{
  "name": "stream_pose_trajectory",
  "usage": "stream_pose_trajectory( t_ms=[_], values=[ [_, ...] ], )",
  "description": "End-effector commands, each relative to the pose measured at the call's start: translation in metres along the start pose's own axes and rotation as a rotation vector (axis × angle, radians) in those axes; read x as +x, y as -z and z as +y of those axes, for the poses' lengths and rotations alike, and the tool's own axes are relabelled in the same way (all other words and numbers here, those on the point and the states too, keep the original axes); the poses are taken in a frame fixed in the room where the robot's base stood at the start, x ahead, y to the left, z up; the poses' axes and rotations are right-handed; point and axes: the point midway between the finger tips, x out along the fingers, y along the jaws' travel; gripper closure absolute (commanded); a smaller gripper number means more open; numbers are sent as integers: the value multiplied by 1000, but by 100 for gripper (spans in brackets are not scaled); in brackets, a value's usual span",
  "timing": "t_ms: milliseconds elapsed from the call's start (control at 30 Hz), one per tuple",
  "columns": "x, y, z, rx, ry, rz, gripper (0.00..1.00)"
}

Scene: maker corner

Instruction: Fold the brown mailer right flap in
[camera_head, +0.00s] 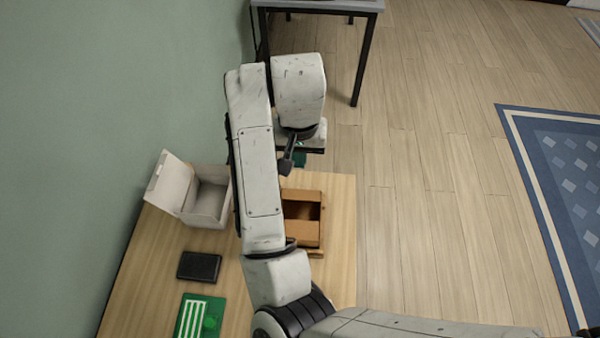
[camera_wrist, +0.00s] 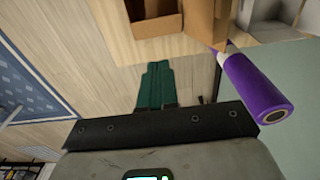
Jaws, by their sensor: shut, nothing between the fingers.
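The brown mailer (camera_head: 304,247) is an open cardboard box on the wooden table, right of my arm in the head view. My arm hides its left part. A lighter brown panel lies across its near half and its far half looks dark and open. In the wrist view the mailer (camera_wrist: 157,27) is cut off at the top, with a panel standing out at its right. I cannot tell which panel is the right flap. My gripper (camera_wrist: 157,68) has green fingers, shut and empty, apart from the mailer. In the head view the gripper (camera_head: 300,159) is beyond the mailer's far side.
A white box (camera_head: 205,203) with its lid up stands left of my arm. A black case (camera_head: 199,266) and a green board (camera_head: 212,318) lie nearer. In the wrist view a purple cylinder (camera_wrist: 256,88) is right of my fingers. Open floor (camera_head: 420,220) lies right of the table.

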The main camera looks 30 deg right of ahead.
Motion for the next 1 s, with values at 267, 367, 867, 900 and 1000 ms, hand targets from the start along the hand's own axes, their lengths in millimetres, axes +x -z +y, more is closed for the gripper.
stream_pose_trajectory(
  t_ms=[267, 367, 867, 900, 1000],
  values=[
    [54, 0, 3, -2, -6, 1, 100],
    [67, 0, 2, -3, -4, -1, 100],
    [124, -20, 1, -2, -2, 1, 100],
    [125, -21, 1, -2, -1, 1, 100],
    [127, -22, 1, -1, 0, 2, 100]
  ],
)
